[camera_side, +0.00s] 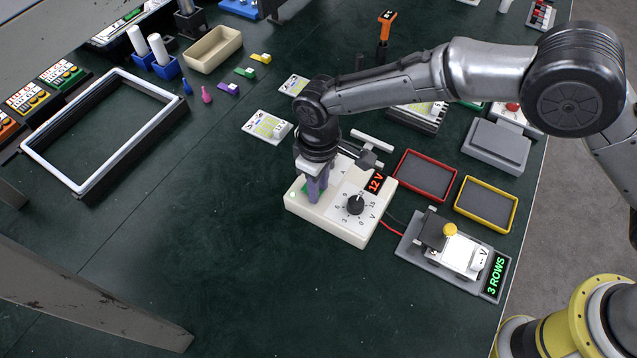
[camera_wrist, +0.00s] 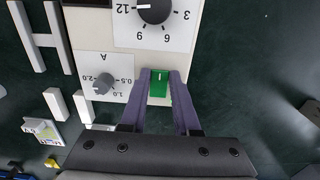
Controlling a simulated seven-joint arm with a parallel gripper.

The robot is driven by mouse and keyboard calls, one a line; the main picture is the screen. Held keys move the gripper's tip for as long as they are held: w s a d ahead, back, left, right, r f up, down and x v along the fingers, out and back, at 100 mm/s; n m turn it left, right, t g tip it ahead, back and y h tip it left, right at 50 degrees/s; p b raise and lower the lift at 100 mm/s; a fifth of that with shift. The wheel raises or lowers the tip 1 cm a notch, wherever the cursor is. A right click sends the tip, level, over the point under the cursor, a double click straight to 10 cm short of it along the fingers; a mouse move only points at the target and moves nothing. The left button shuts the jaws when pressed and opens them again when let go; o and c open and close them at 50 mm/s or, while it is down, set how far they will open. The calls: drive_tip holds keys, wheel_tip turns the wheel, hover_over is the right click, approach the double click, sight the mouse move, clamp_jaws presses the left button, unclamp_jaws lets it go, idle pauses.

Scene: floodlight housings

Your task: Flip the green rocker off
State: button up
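The green rocker (camera_wrist: 158,84) sits on the top of a white power supply box (camera_side: 334,227), near one edge. In the wrist view it looks lit green with a small white mark. My gripper (camera_wrist: 160,73) has its two purple fingers apart, one on each side of the rocker, with narrow gaps showing. I cannot tell how far above the box the fingertips are. In the side view my gripper (camera_side: 314,197) points down over the left part of the box and hides most of the rocker.
A red wire (camera_side: 392,229) runs to a grey fixture (camera_side: 419,255) marked "3 ROWS". The table is clear in front and left of the box.

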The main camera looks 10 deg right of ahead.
clamp_jaws()
drive_tip(key=shift+w+a+g+h, duration=0.25)
drive_tip(key=shift+g+h, duration=0.45)
drive_tip(key=shift+r, duration=0.1)
drive_tip(key=shift+g+h, duration=0.4)
drive_tip(key=o, duration=0.8)
unclamp_jaws()
drive_tip(key=shift+c, duration=0.2)
drive_tip(key=shift+r, duration=0.1)
